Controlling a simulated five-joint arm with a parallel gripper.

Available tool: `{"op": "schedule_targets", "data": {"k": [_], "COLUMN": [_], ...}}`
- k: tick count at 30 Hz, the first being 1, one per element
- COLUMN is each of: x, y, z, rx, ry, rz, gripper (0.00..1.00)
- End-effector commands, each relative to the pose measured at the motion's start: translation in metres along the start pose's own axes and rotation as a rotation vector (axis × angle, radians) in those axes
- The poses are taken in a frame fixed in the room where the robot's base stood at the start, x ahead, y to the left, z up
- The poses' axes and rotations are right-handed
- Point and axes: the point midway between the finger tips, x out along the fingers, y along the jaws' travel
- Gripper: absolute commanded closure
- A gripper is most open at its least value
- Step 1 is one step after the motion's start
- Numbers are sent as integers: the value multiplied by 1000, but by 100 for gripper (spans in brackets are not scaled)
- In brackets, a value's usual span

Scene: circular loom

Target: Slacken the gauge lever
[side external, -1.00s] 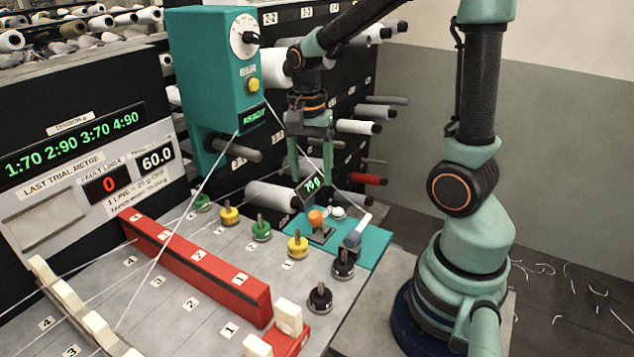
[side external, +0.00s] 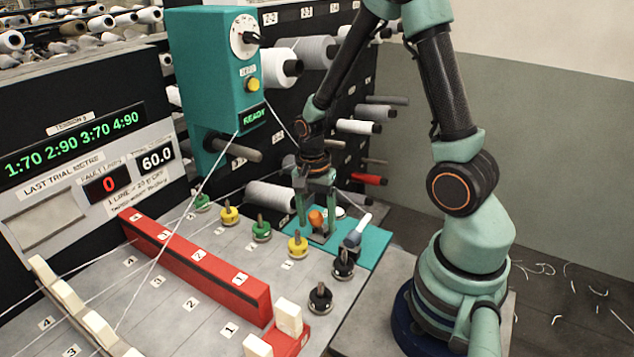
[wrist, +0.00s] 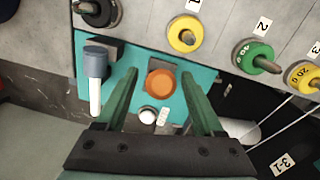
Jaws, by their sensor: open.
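The gauge lever appears to be the short lever with an orange knob (side external: 317,218) on the teal plate (side external: 376,245). In the wrist view the orange knob (wrist: 161,83) lies between the two fingers. My gripper (side external: 316,226) is open and pointing down, with one finger on each side of the knob. The wrist view shows my gripper (wrist: 159,76) with a gap visible between each finger and the knob. The gauge's small display is hidden behind my gripper in the side view.
A blue-grey cylinder with a white rod (side external: 356,232) stands right of the knob on the teal plate. Black pegged weights (side external: 343,264), yellow ones (side external: 298,246) and green ones (side external: 261,231) stand nearby. A red bar (side external: 200,265) crosses the table, and white threads run above it.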

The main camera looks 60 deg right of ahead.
Motion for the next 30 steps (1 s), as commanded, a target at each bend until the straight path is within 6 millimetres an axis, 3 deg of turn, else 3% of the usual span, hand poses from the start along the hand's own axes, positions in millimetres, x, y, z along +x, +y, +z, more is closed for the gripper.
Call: {"op": "schedule_targets", "data": {"k": [9, 12, 15, 30], "x": [2, 2, 2, 2], "y": [0, 0, 0, 1], "z": [0, 0, 0, 0], "rx": [0, -1, -1, -1], "ry": [0, 0, 0, -1], "rz": [0, 0, 0, 2], "gripper": [31, 69, 100, 100]}}
